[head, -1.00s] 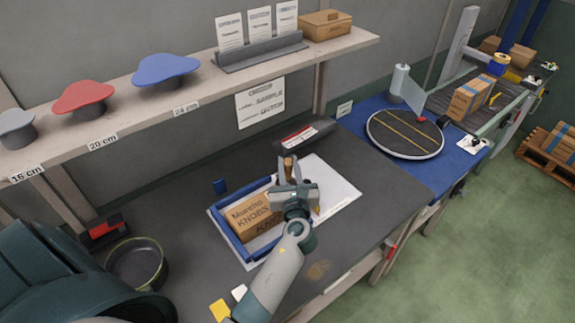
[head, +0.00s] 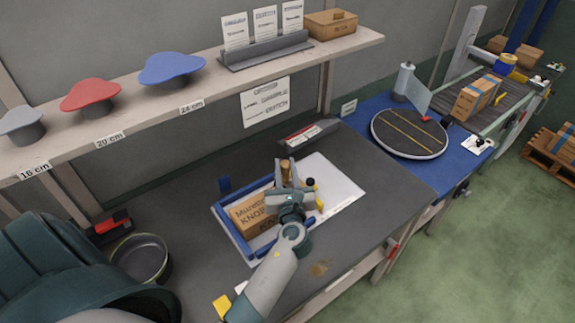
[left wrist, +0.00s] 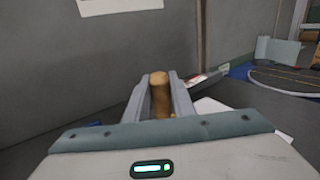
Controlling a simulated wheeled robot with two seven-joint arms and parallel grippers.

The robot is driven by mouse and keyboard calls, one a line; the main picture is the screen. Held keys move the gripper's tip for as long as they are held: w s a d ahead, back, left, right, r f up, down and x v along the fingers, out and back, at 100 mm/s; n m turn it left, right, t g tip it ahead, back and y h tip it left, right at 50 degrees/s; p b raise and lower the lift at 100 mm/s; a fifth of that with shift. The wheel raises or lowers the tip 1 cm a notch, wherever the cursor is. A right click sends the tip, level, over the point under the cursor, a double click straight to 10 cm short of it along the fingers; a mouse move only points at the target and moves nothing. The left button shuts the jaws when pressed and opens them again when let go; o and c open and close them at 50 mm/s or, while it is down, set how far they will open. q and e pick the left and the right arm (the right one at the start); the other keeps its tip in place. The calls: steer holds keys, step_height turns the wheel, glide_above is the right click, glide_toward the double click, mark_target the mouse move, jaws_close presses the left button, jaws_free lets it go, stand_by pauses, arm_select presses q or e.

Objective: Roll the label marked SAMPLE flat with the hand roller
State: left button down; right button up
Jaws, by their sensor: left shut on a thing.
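My left gripper (head: 286,178) is shut on an upright wooden handle (head: 285,168), apparently the hand roller's. The handle also shows between the fingers in the left wrist view (left wrist: 159,95). The roller's lower end is hidden by the gripper. The gripper is over the right part of a brown carton printed KNOBS (head: 248,212). The carton sits within a blue frame (head: 228,232) on a white board (head: 340,188). No label marked SAMPLE can be made out on the carton; the gripper and arm hide its right part. My right gripper is not in view.
A wall sheet (head: 265,101) bears the word SAMPLE. A small black and yellow item (head: 312,184) is just right of the gripper. A dark round pan (head: 142,259) stands at left. A turntable (head: 409,133) is at right. The dark bench (head: 380,180) is clear right of the board.

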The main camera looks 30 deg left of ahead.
arm_select(q)
steer(key=shift+s+a, duration=0.15)
steer(key=shift+s, duration=0.1)
stand_by(0.3)
steer(key=shift+s+a+p, duration=0.35)
steer(key=shift+s+p, duration=0.05)
steer(key=shift+s, duration=0.45)
steer(key=shift+r, duration=0.15)
step_height(320, 180, up, 7)
steer(key=p, duration=0.4)
steer(key=shift+p, duration=0.3)
stand_by(0.3)
steer(key=shift+s+f, duration=0.1)
steer(key=shift+f, duration=0.1)
stand_by(0.7)
